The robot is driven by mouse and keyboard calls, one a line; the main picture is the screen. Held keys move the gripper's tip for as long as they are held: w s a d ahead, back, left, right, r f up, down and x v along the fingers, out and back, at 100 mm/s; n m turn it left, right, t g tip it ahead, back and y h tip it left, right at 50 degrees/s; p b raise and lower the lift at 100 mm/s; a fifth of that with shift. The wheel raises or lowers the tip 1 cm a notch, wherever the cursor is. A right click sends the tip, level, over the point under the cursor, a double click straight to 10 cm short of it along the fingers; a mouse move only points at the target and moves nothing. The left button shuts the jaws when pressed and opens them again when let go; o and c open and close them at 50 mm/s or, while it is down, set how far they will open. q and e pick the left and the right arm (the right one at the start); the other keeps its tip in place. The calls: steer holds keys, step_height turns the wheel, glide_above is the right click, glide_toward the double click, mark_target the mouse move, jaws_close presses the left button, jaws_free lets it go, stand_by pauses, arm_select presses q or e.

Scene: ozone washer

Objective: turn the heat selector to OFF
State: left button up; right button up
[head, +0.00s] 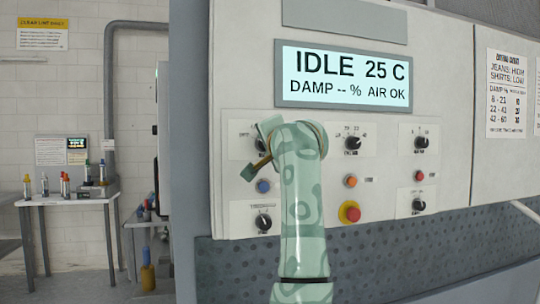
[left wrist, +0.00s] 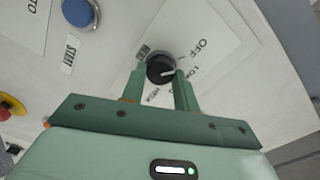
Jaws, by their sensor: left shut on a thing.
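The heat selector is a round black knob (left wrist: 160,68) on a white label plate on the panel. OFF is printed to its upper right in the left wrist view, with other small labels around it, partly hidden. A white pointer line on the knob faces right, toward the right finger; the exact setting is unclear. My left gripper (left wrist: 160,82) has its green fingers on either side of the knob, shut on it. In the head view my left gripper (head: 258,152) mostly covers this knob at the panel's upper left. My right gripper is not in view.
The display (head: 343,77) reads IDLE 25 C, DAMP -- %, AIR OK. A blue button (head: 263,186) is below my gripper. Nearby are another knob (head: 352,143), an orange button (head: 350,181) and a red emergency button (head: 349,212). A side table (head: 70,201) stands far left.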

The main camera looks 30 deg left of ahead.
arm_select(q)
steer(key=shift+n+b, duration=0.5)
steer(key=shift+n, duration=0.3)
steer(key=o, duration=1)
steer(key=shift+w, duration=0.1)
steer(key=v, duration=1.6)
steer(key=shift+d+f+p, duration=0.1)
steer(key=shift+p, duration=0.2)
